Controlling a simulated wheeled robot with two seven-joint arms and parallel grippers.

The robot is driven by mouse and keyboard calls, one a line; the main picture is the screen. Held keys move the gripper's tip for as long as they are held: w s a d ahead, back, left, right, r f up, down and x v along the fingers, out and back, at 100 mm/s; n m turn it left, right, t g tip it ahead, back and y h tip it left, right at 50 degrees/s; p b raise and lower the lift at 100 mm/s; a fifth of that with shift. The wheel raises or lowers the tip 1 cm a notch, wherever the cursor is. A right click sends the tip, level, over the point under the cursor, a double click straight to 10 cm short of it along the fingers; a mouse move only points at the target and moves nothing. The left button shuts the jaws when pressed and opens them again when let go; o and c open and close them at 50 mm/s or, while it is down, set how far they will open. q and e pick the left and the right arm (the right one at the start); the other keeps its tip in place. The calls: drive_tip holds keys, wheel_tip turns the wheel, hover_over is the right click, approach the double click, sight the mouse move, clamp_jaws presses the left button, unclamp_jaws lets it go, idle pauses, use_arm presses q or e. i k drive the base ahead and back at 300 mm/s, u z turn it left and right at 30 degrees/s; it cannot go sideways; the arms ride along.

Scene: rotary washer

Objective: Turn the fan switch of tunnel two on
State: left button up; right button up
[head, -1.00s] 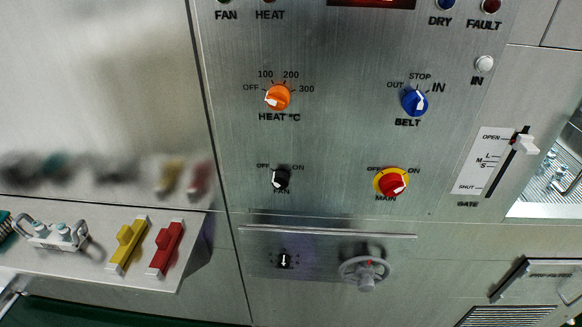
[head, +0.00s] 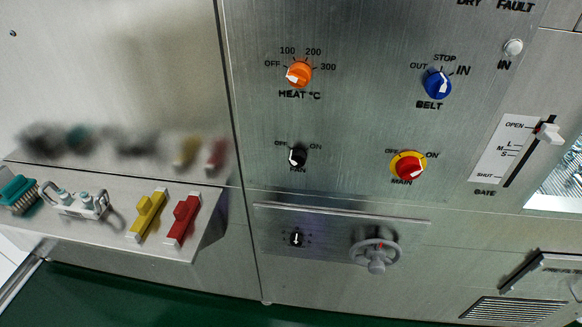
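The fan switch (head: 298,157) is a small black knob on a steel control panel in the head view, with OFF and ON printed above it and FAN below. Its white mark appears on the left side, toward OFF. No tunnel number is readable on this panel. Neither of my grippers is in view.
The orange heat knob (head: 299,73), blue belt knob (head: 437,84) and red-yellow main switch (head: 408,167) surround it. A grey handwheel (head: 375,255) sticks out below. A shelf (head: 120,230) at left holds yellow (head: 147,214) and red (head: 183,217) blocks. A gate lever (head: 549,134) is at right.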

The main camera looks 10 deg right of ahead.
sight(297, 158)
drive_tip(key=u, duration=0.85)
drive_tip(key=k, duration=1.15)
drive_tip(key=u, duration=1.1)
drive_tip(key=i, duration=0.65)
drive_tip(key=z, duration=0.9)
drive_tip(key=i, duration=1.15)
drive_tip(key=z, duration=1.35)
drive_tip(key=i, duration=0.15)
drive_tip(key=z, duration=0.25)
